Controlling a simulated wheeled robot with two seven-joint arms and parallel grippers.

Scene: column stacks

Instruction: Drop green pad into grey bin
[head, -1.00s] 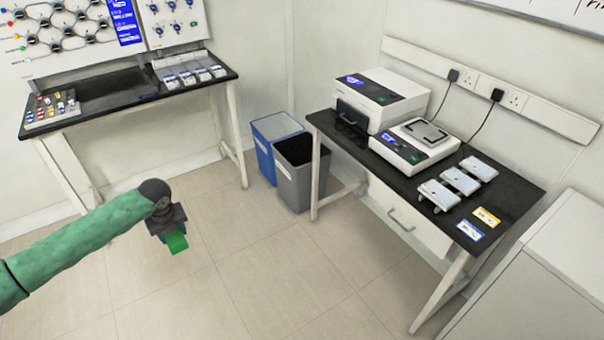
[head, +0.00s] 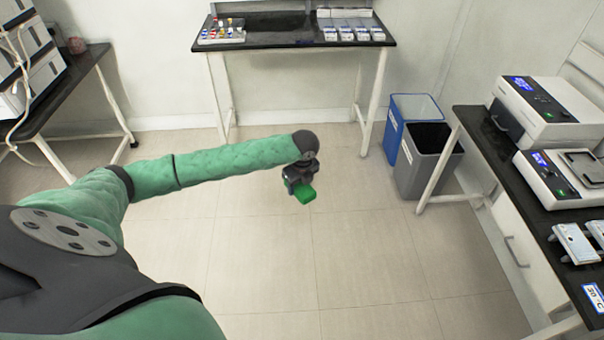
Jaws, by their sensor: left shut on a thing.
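My left gripper (head: 300,186) is at the end of my green arm, held over the open floor in the middle of the head view. It is shut on the green pad (head: 306,194), which shows at its tip as a small bright green block. The grey bin (head: 422,172) stands on the floor to the right, with its dark open top (head: 427,138) facing up. The gripper and pad are to the left of the bin and apart from it. The inside of the bin is too dark to make out. My right gripper is not in view.
A blue bin (head: 394,128) stands right behind the grey bin. A black-topped bench (head: 480,140) with instruments borders the bins on the right. Another black bench (head: 275,40) stands at the back, and one (head: 60,85) at the left. The floor (head: 360,260) between is clear.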

